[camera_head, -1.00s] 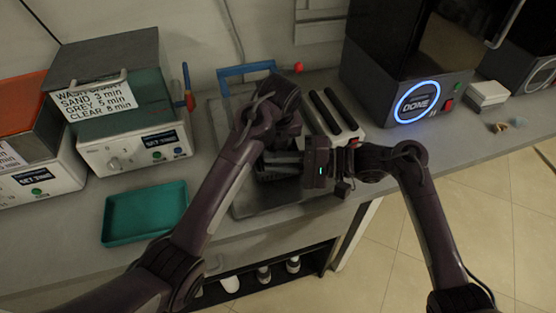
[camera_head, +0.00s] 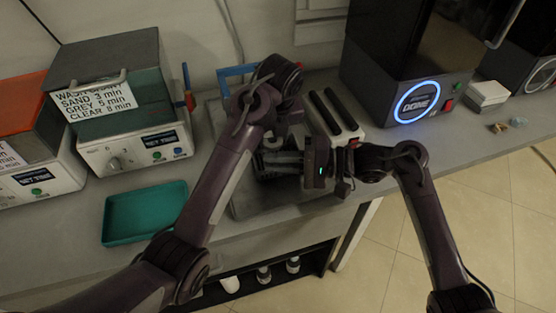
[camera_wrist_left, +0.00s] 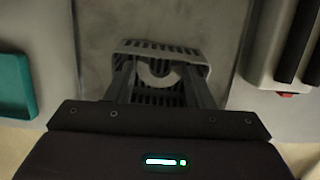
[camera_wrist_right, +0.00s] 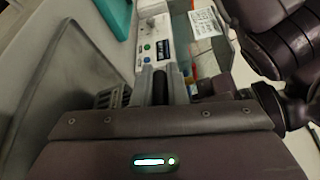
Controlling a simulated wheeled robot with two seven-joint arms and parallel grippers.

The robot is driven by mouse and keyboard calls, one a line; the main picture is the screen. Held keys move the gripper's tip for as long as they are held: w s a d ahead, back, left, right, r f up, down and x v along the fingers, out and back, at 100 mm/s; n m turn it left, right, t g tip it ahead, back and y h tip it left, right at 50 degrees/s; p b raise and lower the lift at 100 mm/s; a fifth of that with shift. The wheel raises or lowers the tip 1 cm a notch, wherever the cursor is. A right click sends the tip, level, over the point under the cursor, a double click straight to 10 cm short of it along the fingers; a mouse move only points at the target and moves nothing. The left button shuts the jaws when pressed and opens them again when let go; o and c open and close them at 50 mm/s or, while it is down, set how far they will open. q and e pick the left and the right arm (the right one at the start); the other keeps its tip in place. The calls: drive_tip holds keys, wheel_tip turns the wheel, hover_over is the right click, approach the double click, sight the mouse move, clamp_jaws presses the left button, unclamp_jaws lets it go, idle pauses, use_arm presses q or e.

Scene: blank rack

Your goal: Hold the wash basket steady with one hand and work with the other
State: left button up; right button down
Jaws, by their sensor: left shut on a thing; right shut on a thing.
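The wash basket (camera_head: 273,171) is a small dark slotted basket on the grey mat in the head view. It also shows in the left wrist view (camera_wrist_left: 155,46) and at the left of the fingers in the right wrist view (camera_wrist_right: 110,97). My left gripper (camera_head: 277,138) is above the basket, shut on a pale grey rounded part (camera_wrist_left: 158,76). The part shows between its fingers against the basket; whether they touch is unclear.
A wash machine with a time card (camera_head: 95,99) and a teal tray (camera_head: 145,212) stand left. A holder with two black bars (camera_head: 334,112) and a machine reading DONE (camera_head: 417,103) stand right. The grey mat (camera_head: 246,205) has bare room at its front.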

use_arm(q)
drive_tip(key=shift+w+v, duration=0.2)
drive_tip(key=shift+v, duration=0.65)
drive_tip(key=shift+w+v, duration=0.15)
drive_tip(key=shift+v, duration=0.65)
drive_tip(key=shift+w+v, duration=0.2)
drive_tip(key=shift+v, duration=0.65)
drive_tip(key=shift+a+r, duration=0.1)
drive_tip(key=shift+a, duration=0.05)
use_arm(e)
drive_tip(key=c, duration=1.4)
unclamp_jaws()
drive_tip(key=shift+o, duration=0.2)
drive_tip(key=d, duration=1.2)
drive_tip(key=shift+s+r, duration=0.35)
drive_tip(key=shift+s, duration=0.1)
drive_tip(key=shift+a, duration=0.1)
